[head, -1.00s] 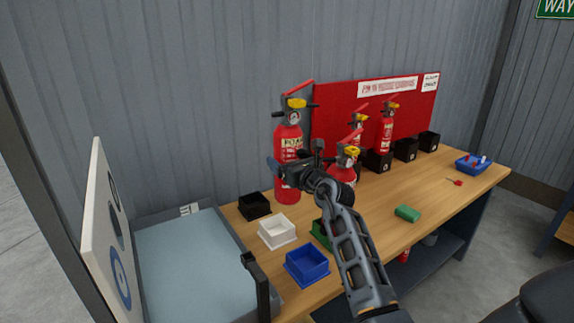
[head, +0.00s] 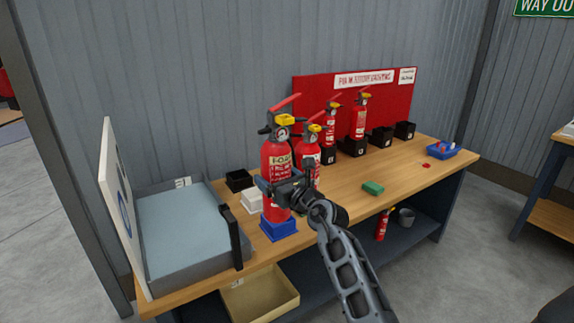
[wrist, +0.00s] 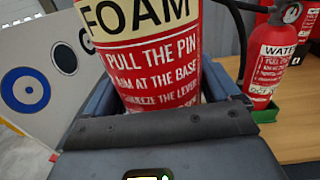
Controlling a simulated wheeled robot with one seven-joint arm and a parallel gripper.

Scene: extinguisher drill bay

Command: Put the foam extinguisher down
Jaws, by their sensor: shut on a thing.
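The foam extinguisher (head: 276,160) is red with a cream FOAM label, yellow collar and red lever. It stands upright in the head view, its foot at the blue square holder (head: 281,231); I cannot tell whether it rests on the holder's floor. My gripper (head: 283,186) is shut around the lower body of the extinguisher. The wrist view shows its label (wrist: 146,50) close up between the jaws; its foot is hidden there.
The water extinguisher (wrist: 272,60) stands close on the right in a green holder (wrist: 266,113). White (head: 250,204) and black (head: 238,180) holders sit behind. A grey tray (head: 190,270) with an upright target board (head: 122,205) is left. The bench's right middle is mostly clear.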

